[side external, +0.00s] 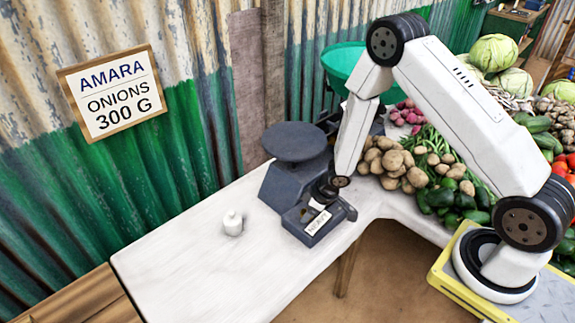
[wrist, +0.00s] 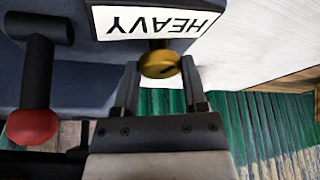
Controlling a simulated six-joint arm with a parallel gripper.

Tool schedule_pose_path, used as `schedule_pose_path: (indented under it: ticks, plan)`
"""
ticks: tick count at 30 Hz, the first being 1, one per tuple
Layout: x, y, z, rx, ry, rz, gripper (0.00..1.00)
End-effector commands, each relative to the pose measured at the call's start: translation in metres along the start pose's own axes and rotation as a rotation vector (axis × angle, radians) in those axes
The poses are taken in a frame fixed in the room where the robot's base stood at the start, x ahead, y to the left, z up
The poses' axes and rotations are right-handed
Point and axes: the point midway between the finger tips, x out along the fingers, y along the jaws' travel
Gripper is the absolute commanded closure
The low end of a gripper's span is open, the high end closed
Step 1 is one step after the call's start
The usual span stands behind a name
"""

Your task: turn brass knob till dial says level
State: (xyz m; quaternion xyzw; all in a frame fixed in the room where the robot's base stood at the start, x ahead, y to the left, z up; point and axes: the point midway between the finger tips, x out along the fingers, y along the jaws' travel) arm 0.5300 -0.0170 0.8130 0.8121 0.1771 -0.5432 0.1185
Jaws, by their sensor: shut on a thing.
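The grey scale (side external: 277,190) stands on the white counter with a round dark pan (side external: 294,143) on top. Its white dial label (wrist: 155,18) reads HEAVY, upside down in the wrist view; it also shows small on the scale's front in the side view (side external: 317,223). The brass knob (wrist: 160,65) sticks out below the label in the wrist view. My gripper (wrist: 160,82) is shut on the brass knob, with a finger on each side of it. In the side view my gripper hides the knob.
A lever with a red ball end (wrist: 32,126) sits left of the knob in the wrist view. A small white weight (side external: 232,223) stands on the counter (side external: 185,260). Potatoes (side external: 390,160) and other vegetables lie behind my arm. The counter's left part is clear.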

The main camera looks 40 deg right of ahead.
Motion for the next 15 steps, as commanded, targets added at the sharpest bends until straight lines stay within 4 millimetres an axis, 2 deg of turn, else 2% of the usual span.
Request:
schedule_pose_path:
  ticks: [15]
  plan:
    - [-0.0002,0.0003,-0.0022,-0.075,0.007,-0.031,1.0]
